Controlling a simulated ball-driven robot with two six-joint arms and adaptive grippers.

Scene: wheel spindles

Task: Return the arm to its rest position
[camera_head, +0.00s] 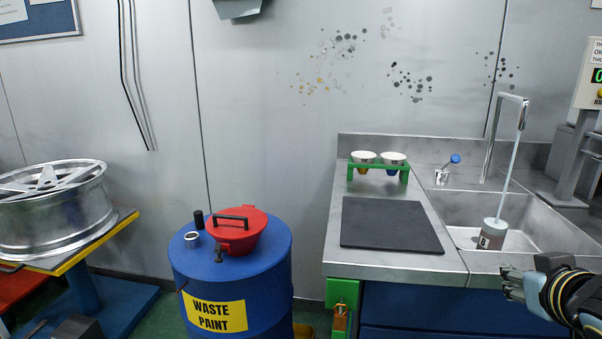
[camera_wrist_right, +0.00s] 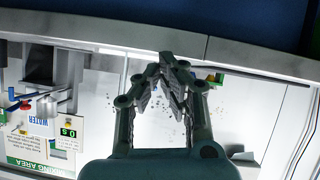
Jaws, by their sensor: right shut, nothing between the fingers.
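My right gripper (camera_head: 510,283) shows at the lower right of the head view, in front of the steel counter's front edge below the sink. In the right wrist view the fingers of my right gripper (camera_wrist_right: 172,62) meet at their tips, with nothing between them. My right forearm, with dark and yellow bands, runs off the right edge of the head view. My left gripper is in neither view.
The steel counter (camera_head: 345,255) holds a black mat (camera_head: 390,224), a green cup holder (camera_head: 406,173) and a sink (camera_head: 535,240) with a grey cup (camera_head: 490,236). A blue waste paint drum (camera_head: 275,270) stands left of it. A wheel rim (camera_head: 55,215) lies on a stand.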

